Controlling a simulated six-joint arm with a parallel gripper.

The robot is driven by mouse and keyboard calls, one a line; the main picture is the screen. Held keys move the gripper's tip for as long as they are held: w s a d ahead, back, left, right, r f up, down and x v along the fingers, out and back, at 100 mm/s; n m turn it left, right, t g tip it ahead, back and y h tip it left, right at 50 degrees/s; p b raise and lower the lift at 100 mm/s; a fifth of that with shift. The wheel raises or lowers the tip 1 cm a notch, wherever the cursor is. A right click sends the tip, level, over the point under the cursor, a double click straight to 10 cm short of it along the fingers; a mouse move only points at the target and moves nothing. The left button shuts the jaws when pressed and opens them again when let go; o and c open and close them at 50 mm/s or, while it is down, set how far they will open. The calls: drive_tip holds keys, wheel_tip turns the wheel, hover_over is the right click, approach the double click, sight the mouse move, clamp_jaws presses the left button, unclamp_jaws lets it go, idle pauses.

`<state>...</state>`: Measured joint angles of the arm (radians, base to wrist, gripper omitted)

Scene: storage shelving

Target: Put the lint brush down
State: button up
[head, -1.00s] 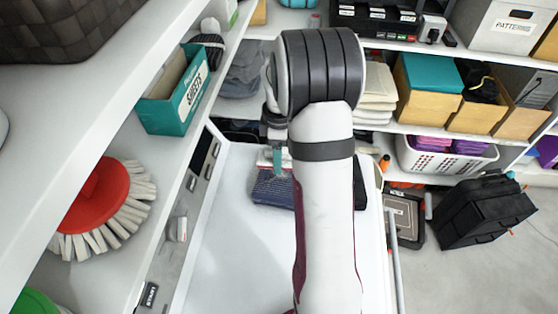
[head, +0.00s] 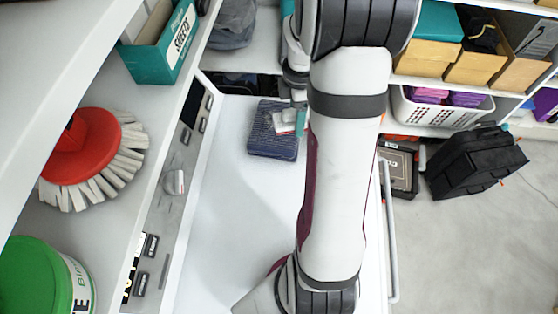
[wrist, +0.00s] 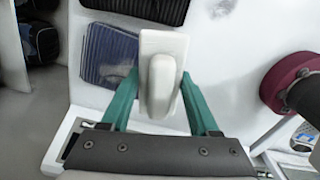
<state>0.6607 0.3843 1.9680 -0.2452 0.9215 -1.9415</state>
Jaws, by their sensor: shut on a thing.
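The lint brush (wrist: 162,50) is in my gripper. In the wrist view its white, rounded body stands between the two green fingers of my gripper (wrist: 160,98). The fingers are shut on it. In the head view a small white and reddish part of the lint brush (head: 284,122) shows beside a green finger of my gripper (head: 301,122), over the right part of a dark blue flat item on a white surface (head: 225,215). I cannot tell whether the brush touches anything below. My arm hides much of the surface.
The dark blue item (head: 268,145) lies at the far part of the white surface; it also shows in the wrist view (wrist: 108,58). Left shelves hold a red round brush (head: 85,145) and a green-lidded tub (head: 30,275). The left part of the surface is clear.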

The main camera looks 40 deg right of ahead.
drive_tip(key=s+a+f+n, duration=0.25)
drive_tip(key=s+n, duration=0.35)
drive_tip(key=s, duration=0.8)
hover_over(280, 181)
drive_tip(key=f, duration=0.5)
drive_tip(key=shift+s+d+f, duration=0.15)
drive_tip(key=shift+s, duration=0.25)
drive_tip(key=shift+w+f, duration=0.2)
drive_tip(key=shift+w, duration=0.05)
wheel_tip(280, 181, down, 4)
drive_tip(key=shift+w+f, duration=0.1)
drive_tip(key=shift+w, duration=0.05)
drive_tip(key=shift+a+f, duration=0.2)
